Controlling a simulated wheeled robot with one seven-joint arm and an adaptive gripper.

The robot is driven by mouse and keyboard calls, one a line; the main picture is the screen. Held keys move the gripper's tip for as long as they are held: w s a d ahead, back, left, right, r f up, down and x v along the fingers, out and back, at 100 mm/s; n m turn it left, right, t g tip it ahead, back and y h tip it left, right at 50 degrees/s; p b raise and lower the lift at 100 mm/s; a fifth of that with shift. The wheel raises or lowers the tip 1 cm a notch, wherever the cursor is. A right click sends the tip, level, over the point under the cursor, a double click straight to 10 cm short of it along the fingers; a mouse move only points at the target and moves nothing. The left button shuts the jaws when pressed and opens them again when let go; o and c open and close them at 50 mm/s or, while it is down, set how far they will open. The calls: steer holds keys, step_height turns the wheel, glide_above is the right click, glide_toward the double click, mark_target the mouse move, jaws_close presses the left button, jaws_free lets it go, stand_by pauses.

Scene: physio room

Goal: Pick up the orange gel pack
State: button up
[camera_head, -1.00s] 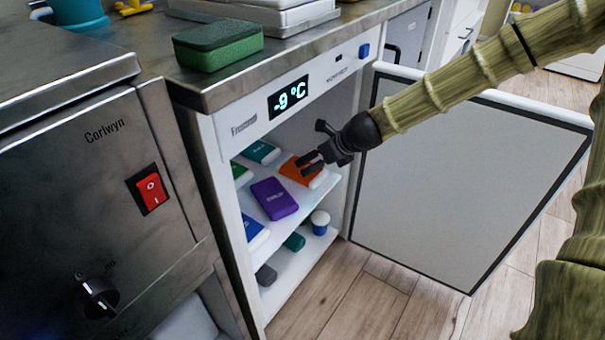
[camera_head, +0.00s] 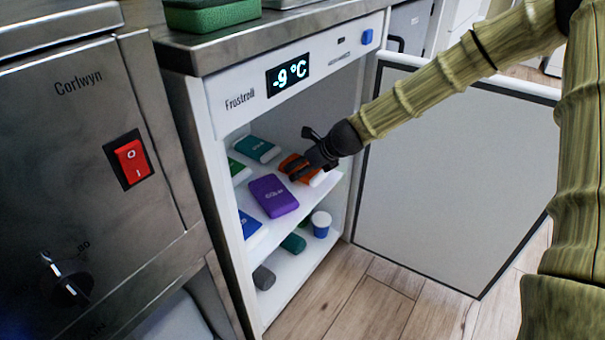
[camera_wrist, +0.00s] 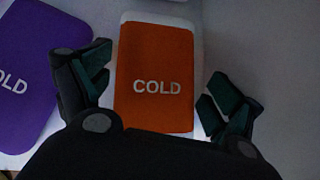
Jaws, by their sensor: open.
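The orange gel pack (camera_head: 316,178) lies on the upper shelf of the open freezer, at the right of the other packs. In the wrist view the orange gel pack (camera_wrist: 156,70) reads "COLD" and has a pale border at its far end and right side. My gripper (camera_head: 294,171) reaches in from the right and hides part of the pack in the head view. In the wrist view my gripper (camera_wrist: 155,95) is open, with one finger on each side of the pack's near half and a gap visible on both sides. Nothing is held.
A purple pack (camera_head: 273,196) lies just left; in the wrist view it (camera_wrist: 28,70) is close to the left finger. Teal (camera_head: 257,148), green (camera_head: 238,171) and blue (camera_head: 250,226) packs share the shelf (camera_head: 300,211). The freezer door (camera_head: 450,170) stands open at right.

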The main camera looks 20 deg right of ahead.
steer(key=shift+r, duration=0.1)
steer(key=c, duration=1)
